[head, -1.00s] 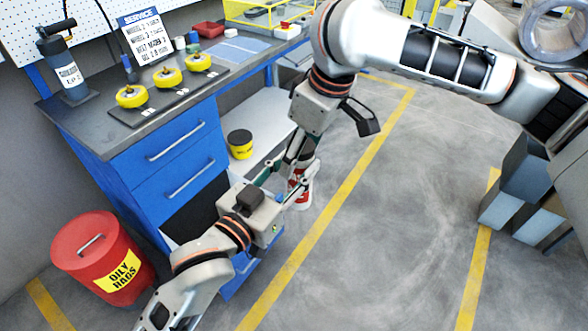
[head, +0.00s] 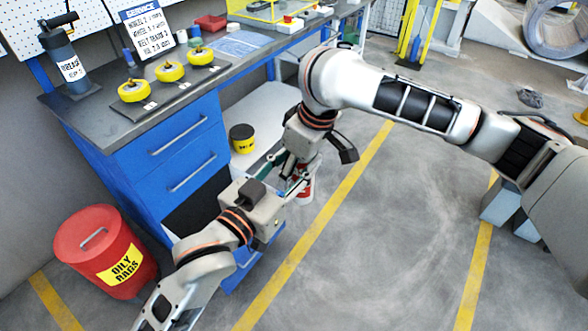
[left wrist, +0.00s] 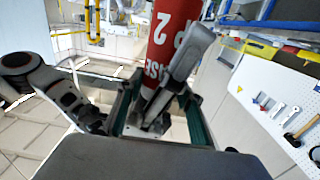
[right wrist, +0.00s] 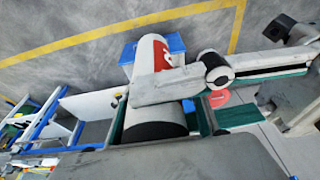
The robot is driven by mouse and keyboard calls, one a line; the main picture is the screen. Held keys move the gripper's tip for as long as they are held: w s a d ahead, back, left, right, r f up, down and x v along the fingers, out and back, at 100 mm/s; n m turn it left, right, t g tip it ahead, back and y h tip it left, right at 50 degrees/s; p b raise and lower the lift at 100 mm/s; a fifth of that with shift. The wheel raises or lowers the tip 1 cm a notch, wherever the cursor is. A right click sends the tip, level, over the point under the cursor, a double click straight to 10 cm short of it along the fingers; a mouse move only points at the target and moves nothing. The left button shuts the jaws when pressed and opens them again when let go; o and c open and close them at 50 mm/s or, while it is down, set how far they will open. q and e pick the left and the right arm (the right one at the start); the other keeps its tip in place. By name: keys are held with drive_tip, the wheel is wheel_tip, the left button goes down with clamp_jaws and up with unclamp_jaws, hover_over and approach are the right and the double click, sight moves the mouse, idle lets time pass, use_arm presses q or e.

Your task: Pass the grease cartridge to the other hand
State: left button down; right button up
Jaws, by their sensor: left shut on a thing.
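The grease cartridge is a red and white cylinder; in the head view only a part (head: 307,188) shows between my grippers. My left gripper (head: 295,187) is shut on it; its red lettered side fills the top of the left wrist view (left wrist: 166,42). My right gripper (head: 291,165) reaches it from above. In the right wrist view the cartridge's white body and dark end (right wrist: 157,116) lie between the right fingers' green pads. A grey finger crosses in front of the cartridge, so I cannot tell whether the right pads press on it.
The blue workbench (head: 165,140) stands at left with yellow wheels (head: 170,72) and a dark grease canister (head: 68,62) on top. A red oily rags bin (head: 105,250) stands at lower left.

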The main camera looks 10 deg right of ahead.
use_arm(q)
drive_tip(key=shift+r, duration=0.1)
use_arm(e)
drive_tip(key=shift+a, duration=0.1)
clamp_jaws()
use_arm(q)
drive_tip(key=c, duration=1.3)
unclamp_jaws()
drive_tip(key=shift+o, duration=0.2)
